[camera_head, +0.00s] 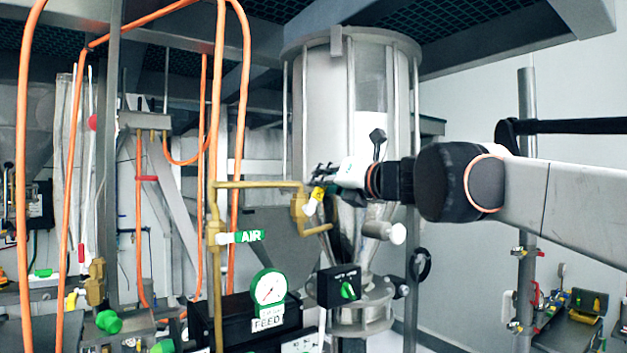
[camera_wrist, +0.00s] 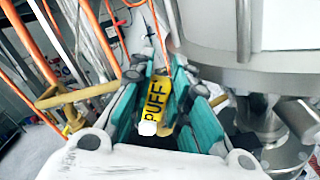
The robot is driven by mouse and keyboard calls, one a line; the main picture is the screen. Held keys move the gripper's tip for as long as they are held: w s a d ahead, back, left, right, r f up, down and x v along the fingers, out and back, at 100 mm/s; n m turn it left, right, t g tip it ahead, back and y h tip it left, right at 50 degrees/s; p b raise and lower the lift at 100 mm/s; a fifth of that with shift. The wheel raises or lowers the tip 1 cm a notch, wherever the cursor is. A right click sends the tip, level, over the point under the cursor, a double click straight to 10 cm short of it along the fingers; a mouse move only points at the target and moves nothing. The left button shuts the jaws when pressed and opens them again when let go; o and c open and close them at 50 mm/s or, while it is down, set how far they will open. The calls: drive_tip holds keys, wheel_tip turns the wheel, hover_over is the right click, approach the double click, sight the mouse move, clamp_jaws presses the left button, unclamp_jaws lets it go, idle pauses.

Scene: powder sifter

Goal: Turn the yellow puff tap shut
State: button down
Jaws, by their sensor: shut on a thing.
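The yellow puff tap (camera_wrist: 157,100) has a yellow handle with black PUFF lettering and a white tip. In the wrist view it lies between the two teal finger pads of my gripper (camera_wrist: 160,108). In the head view the yellow handle (camera_head: 316,197) shows at the end of my gripper (camera_head: 322,180), beside the brass pipe in front of the steel vessel. My gripper is shut on the handle. The handle's joint with the pipe is partly hidden by my fingers.
A brass pipe (camera_head: 258,184) runs left from the tap, with a green-and-white AIR handle (camera_head: 240,237) lower down. The steel vessel (camera_head: 318,105) stands close behind. A FEED gauge (camera_head: 268,287) and black switch box (camera_head: 338,286) sit below. Orange hoses (camera_head: 22,130) hang at left.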

drive_tip(key=shift+w+d+f+m+b, duration=0.25)
drive_tip(key=shift+d+f+m, duration=0.15)
drive_tip(key=shift+m, duration=0.65)
drive_tip(key=shift+w+d+f+m+b, duration=0.15)
drive_tip(key=shift+w+d+f+m, duration=0.2)
drive_tip(key=shift+m, duration=0.65)
drive_tip(key=shift+w+d+f+m+b, duration=0.2)
drive_tip(key=shift+d+f+m, duration=0.25)
drive_tip(key=shift+m, duration=0.6)
drive_tip(key=shift+a+f, duration=0.1)
drive_tip(key=c, duration=1.5)
unclamp_jaws()
drive_tip(key=shift+s, duration=0.1)
